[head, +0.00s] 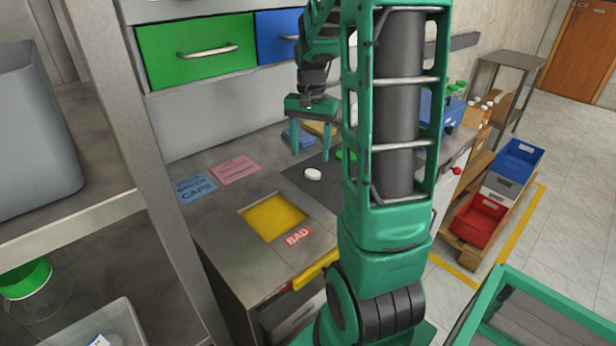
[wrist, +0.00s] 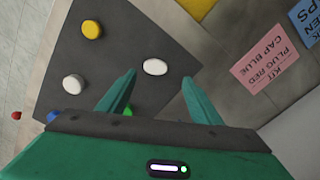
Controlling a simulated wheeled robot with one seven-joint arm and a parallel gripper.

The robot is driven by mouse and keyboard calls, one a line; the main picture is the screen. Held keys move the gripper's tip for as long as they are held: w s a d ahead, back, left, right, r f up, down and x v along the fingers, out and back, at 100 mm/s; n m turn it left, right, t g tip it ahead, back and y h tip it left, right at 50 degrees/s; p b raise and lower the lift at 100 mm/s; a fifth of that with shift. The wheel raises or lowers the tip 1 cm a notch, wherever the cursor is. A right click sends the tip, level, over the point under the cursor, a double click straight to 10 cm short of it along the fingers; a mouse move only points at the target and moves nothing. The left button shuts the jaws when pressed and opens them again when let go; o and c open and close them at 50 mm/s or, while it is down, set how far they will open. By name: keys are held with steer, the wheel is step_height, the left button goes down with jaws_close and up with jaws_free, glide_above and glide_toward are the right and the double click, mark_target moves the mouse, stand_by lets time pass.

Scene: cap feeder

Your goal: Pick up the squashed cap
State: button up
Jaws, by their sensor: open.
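A white cap with an oval, flattened outline (wrist: 155,67) lies on the dark mat (wrist: 190,65); it looks like the squashed one. In the head view the white cap (head: 312,174) lies near the mat's left part. A rounder white cap (wrist: 72,84) lies apart from it. My gripper (wrist: 159,76) is open and empty, pointing down above the mat. In the wrist view the oval cap shows between the fingertips, slightly beyond them. In the head view my gripper (head: 311,157) is above and behind that cap, not touching it.
A yellow cap (wrist: 92,29) and a green cap (wrist: 128,110) are also on the mat; the green one is beside a finger. A yellow recess (head: 272,217) with a BAD label (head: 297,237) is in the counter's front. Drawers (head: 196,50) stand behind. My arm hides part of the counter.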

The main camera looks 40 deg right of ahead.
mark_target(313, 172)
steer(key=shift+s+d+f, duration=0.1)
steer(key=shift+s+f, duration=0.1)
steer(key=shift+f, duration=1.3)
steer(key=shift+s+d+f, duration=0.1)
steer(key=shift+s+f, duration=0.1)
steer(key=shift+f, duration=1.3)
steer(key=c, duration=1.2)
